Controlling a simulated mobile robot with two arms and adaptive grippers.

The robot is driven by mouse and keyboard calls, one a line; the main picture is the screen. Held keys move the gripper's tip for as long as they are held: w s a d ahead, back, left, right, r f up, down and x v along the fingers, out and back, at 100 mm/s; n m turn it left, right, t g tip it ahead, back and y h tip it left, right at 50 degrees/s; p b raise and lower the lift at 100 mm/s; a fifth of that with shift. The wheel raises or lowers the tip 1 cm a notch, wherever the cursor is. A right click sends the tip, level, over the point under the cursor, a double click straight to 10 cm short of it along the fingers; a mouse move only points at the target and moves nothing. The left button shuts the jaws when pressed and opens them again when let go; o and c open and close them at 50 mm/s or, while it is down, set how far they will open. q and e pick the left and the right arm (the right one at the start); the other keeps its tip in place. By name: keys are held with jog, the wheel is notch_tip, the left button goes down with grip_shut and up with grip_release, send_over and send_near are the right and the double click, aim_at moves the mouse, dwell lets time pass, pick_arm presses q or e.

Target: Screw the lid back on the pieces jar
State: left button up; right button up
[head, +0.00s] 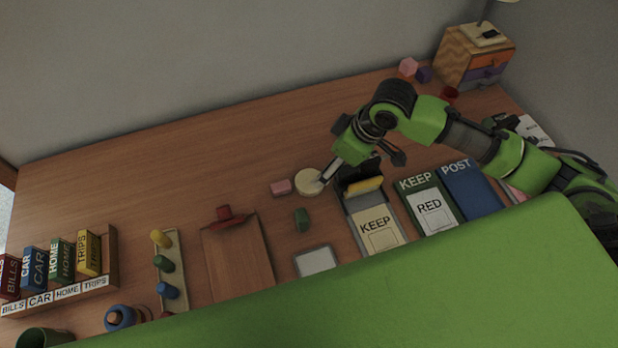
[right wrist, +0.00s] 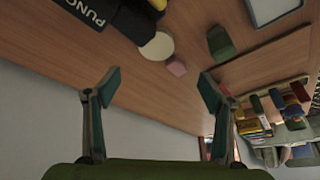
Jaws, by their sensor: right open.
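A round cream disc (head: 308,181), which looks like a lid, lies on the wooden desk (head: 150,170). In the right wrist view the cream disc (right wrist: 157,46) shows beyond my fingertips. I cannot make out the pieces jar for certain in either view. My right gripper (head: 361,170) is open, one finger appearing close to the disc's right edge in the head view. In the right wrist view nothing is between its spread fingers (right wrist: 160,80). I cannot tell whether a finger touches the disc. My left gripper is not in view.
A pink block (head: 281,188) lies just left of the disc and a green block (head: 301,218) below it. The KEEP box (head: 379,229) stands close below my right gripper. A wooden board (head: 238,262) lies further left. Bare desk extends behind the disc.

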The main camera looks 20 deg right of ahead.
send_over(310, 180)
jog(key=s+d, duration=0.1)
jog(key=s, duration=0.1)
notch_tip(310, 180, down, 8)
jog(key=shift+s+r+p, duration=0.1)
jog(key=shift+s+p, duration=0.05)
jog(key=shift+p, duration=0.2)
jog(key=shift+f, duration=0.3)
jog(key=x, duration=0.2)
jog(key=p+x, duration=0.1)
jog(key=x, duration=0.1)
jog(key=shift+w+d, duration=0.2)
jog(key=shift+d, duration=0.1)
jog(key=shift+w+a+f, duration=0.15)
jog(key=shift+f, duration=0.3)
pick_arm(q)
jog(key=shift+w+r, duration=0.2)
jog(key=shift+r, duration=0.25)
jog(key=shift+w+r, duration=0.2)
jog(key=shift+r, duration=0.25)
